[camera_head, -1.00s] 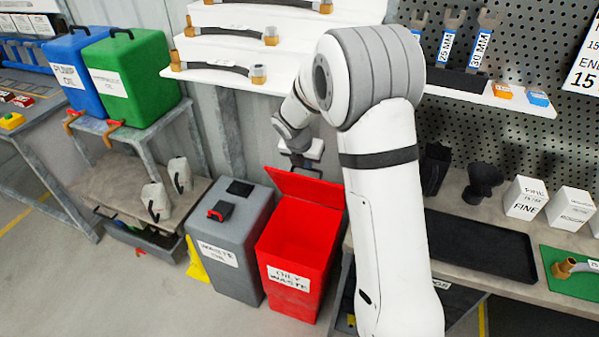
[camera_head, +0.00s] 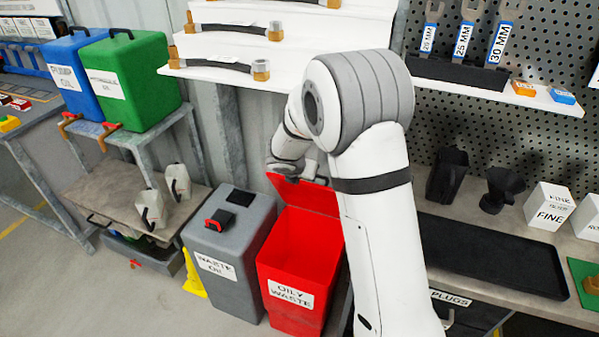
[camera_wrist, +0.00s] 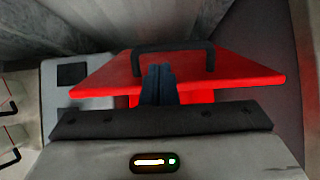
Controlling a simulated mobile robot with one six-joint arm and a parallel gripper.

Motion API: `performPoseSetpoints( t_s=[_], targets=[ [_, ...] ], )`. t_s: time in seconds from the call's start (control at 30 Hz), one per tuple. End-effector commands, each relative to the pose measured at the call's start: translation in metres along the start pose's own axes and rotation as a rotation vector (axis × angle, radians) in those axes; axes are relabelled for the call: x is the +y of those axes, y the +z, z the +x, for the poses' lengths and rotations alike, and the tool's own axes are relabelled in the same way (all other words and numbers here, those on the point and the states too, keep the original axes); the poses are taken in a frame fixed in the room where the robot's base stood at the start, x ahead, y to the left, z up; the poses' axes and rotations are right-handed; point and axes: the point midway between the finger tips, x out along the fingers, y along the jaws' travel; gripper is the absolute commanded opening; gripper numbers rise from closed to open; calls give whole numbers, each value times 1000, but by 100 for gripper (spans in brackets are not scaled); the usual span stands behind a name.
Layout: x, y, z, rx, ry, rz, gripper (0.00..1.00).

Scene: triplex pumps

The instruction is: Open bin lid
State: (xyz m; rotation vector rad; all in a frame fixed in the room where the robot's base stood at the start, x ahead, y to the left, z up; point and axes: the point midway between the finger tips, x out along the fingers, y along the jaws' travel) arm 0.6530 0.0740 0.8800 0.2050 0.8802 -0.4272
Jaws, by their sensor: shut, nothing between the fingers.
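The red bin (camera_head: 300,262) labelled "OILY WASTE" stands on the floor in the head view, left of my arm. Its red lid (camera_head: 303,194) is raised at the back, and the inside of the bin shows. In the wrist view the red lid (camera_wrist: 240,80) spans the middle, with a black handle (camera_wrist: 211,58) on it. My gripper (camera_wrist: 158,70) is shut and empty, its dark fingertips close to the lid near the handle. I cannot tell whether they touch it. In the head view the fingers are hidden behind the lid.
A grey "WASTE OIL" bin (camera_head: 225,250) with a red-and-black cap stands close on the left. A white shelf (camera_head: 225,75) with hoses hangs above. The bench with a black tray (camera_head: 490,262) lies to the right. Open floor is at the lower left.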

Motion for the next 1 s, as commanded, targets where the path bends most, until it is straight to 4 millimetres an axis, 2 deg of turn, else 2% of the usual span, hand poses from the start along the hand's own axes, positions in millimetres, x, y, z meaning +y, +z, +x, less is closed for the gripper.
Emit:
performPoseSetpoints(
  t_s=[0.1,0.2,0.63,0.77,1.0],
  targets=[
    [0,0,17,1,-1,0,0],
    [0,0,23,0,0,0,0],
    [0,2,26,0,1,0,0],
    [0,16,26,0,0,0,0],
    [-4,52,39,1,-2,2,0]
  ],
)
